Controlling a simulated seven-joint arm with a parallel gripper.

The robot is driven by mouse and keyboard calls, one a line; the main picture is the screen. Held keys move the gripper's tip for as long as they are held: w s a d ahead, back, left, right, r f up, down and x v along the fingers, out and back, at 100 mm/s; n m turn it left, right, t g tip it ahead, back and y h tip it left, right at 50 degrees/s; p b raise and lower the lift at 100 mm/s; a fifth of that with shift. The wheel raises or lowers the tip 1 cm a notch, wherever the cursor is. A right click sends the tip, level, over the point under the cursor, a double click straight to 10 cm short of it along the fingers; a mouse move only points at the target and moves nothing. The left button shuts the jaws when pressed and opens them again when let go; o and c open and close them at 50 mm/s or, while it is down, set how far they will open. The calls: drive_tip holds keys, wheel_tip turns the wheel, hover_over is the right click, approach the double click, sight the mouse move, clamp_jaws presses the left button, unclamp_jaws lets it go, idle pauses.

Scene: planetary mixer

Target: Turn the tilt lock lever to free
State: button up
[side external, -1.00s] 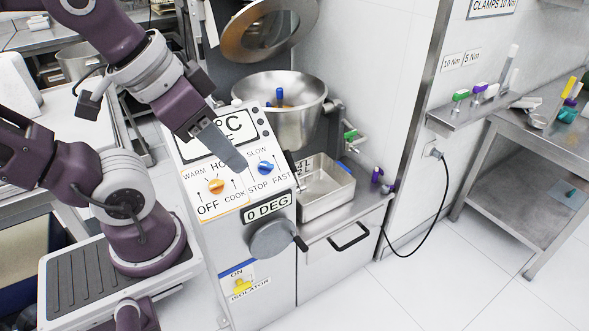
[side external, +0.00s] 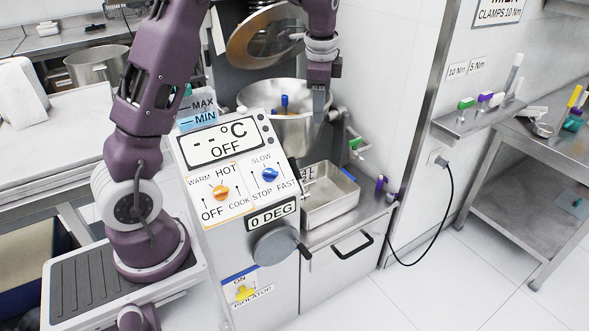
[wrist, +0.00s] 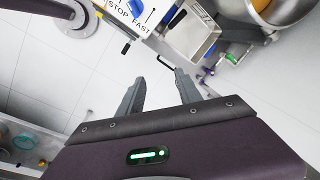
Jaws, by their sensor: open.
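No part is labelled as the tilt lock lever, so I cannot tell for sure which it is. A small green-ended handle (side external: 355,143) sticks out on brackets right of the mixer bowl (side external: 293,130); green also shows in the wrist view (wrist: 231,57). A purple-ended piece (side external: 381,184) stands lower right by the counter edge. A grey round handwheel (side external: 274,246) with a black handle sits below the "0 DEG" display (side external: 271,215). My gripper (side external: 318,110) points down at the bowl's right rim in the side view. Its fingers (wrist: 158,88) are apart and empty in the wrist view.
The control panel (side external: 222,165) has an orange knob (side external: 221,193) and a blue knob (side external: 270,174). A steel pan (side external: 330,195) sits below the green-ended handle.

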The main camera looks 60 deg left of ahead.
drive_tip(key=w+a+f+m+g+y, duration=0.15)
drive_tip(key=w+a+f+m, duration=0.25)
drive_tip(key=a+f, duration=0.7)
drive_tip(key=m+g+y, duration=0.1)
drive_tip(key=m+g, duration=0.1)
drive_tip(key=m, duration=0.2)
hover_over(296, 166)
drive_tip(key=w+d, duration=0.1)
drive_tip(key=d, duration=0.1)
wheel_tip(296, 166, down, 12)
drive_tip(key=shift+m, duration=0.4)
drive_tip(key=x, duration=0.8)
drive_tip(key=shift+d, duration=0.1)
drive_tip(key=shift+c, duration=0.2)
clamp_jaws()
